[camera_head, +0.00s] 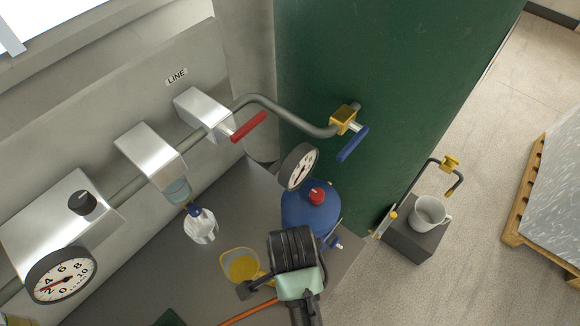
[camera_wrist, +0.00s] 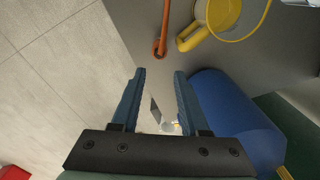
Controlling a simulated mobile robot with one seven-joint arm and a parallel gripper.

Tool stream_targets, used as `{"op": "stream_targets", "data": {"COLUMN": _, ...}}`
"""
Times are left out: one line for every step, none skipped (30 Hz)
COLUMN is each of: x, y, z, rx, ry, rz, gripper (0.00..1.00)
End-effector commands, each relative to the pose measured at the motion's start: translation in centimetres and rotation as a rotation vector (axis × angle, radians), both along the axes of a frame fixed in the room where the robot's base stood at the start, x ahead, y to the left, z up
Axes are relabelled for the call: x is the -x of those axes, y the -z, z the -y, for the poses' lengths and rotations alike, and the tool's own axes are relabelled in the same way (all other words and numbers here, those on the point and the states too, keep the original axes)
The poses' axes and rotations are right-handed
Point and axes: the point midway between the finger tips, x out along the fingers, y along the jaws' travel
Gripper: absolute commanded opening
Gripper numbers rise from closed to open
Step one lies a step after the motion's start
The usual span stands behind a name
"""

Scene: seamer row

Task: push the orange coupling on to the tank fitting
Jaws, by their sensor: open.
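The orange coupling (camera_wrist: 160,47) is at the end of an orange hose lying on the grey bench top in the wrist view. In the head view the hose (camera_head: 247,314) runs in from the lower left, and its end is hidden by my gripper. The blue tank (camera_head: 306,212) stands on the bench; its fitting (camera_head: 336,243) is low on the right side. The tank (camera_wrist: 232,118) also fills the right of the wrist view. My gripper (camera_wrist: 160,73) is open and empty. The coupling shows just beyond the fingertips, apart from them.
A yellow jug (camera_head: 240,266) stands close to my gripper, left of the tank. A pressure gauge (camera_head: 299,167) and red knob (camera_head: 317,195) are at the tank's top. A pipe with valves runs behind. A mug (camera_head: 430,213) sits on a dark box beyond the bench edge.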

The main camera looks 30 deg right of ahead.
Motion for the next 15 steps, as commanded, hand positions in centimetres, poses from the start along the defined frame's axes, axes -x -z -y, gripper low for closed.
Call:
{"op": "stream_targets", "data": {"x": 0.0, "y": 0.4, "z": 0.0, "rx": 0.0, "ry": -0.001, "rz": -0.002, "gripper": 0.45}}
{"op": "stream_targets", "data": {"x": 0.1, "y": 0.7, "z": 0.0, "rx": -0.001, "ry": -0.001, "rz": -0.003, "gripper": 0.45}}
{"op": "stream_targets", "data": {"x": 0.1, "y": 1.4, "z": -0.1, "rx": -0.002, "ry": -0.001, "rz": -0.005, "gripper": 0.45}}
{"op": "stream_targets", "data": {"x": 0.1, "y": 1.9, "z": -0.1, "rx": -0.002, "ry": -0.001, "rz": -0.006, "gripper": 0.45}}
{"op": "stream_targets", "data": {"x": 0.2, "y": 2.5, "z": -0.1, "rx": -0.002, "ry": -0.001, "rz": -0.006, "gripper": 0.45}}
{"op": "stream_targets", "data": {"x": 0.2, "y": 3.3, "z": -0.1, "rx": -0.002, "ry": -0.001, "rz": -0.006, "gripper": 0.45}}
{"op": "stream_targets", "data": {"x": 0.2, "y": 3.9, "z": -0.1, "rx": -0.002, "ry": -0.001, "rz": -0.006, "gripper": 0.45}}
{"op": "stream_targets", "data": {"x": 0.1, "y": 4.4, "z": -0.1, "rx": -0.002, "ry": -0.001, "rz": -0.006, "gripper": 0.45}}
{"op": "stream_targets", "data": {"x": 0.2, "y": 5.2, "z": -0.1, "rx": -0.002, "ry": -0.001, "rz": -0.005, "gripper": 0.45}}
{"op": "stream_targets", "data": {"x": 0.1, "y": 5.6, "z": -0.1, "rx": -0.002, "ry": -0.001, "rz": -0.005, "gripper": 0.45}}
{"op": "stream_targets", "data": {"x": 0.1, "y": 6.1, "z": -0.1, "rx": -0.002, "ry": -0.001, "rz": -0.004, "gripper": 0.45}}
{"op": "stream_targets", "data": {"x": 0.1, "y": 6.5, "z": -0.1, "rx": -0.001, "ry": -0.001, "rz": -0.003, "gripper": 0.45}}
{"op": "stream_targets", "data": {"x": 0.1, "y": 6.8, "z": -0.1, "rx": 0.0, "ry": -0.001, "rz": -0.003, "gripper": 0.45}}
{"op": "stream_targets", "data": {"x": 0.1, "y": 7.1, "z": -0.1, "rx": 0.0, "ry": -0.001, "rz": -0.002, "gripper": 0.45}}
{"op": "stream_targets", "data": {"x": 0.1, "y": 7.4, "z": -0.1, "rx": 0.0, "ry": -0.001, "rz": -0.002, "gripper": 0.45}}
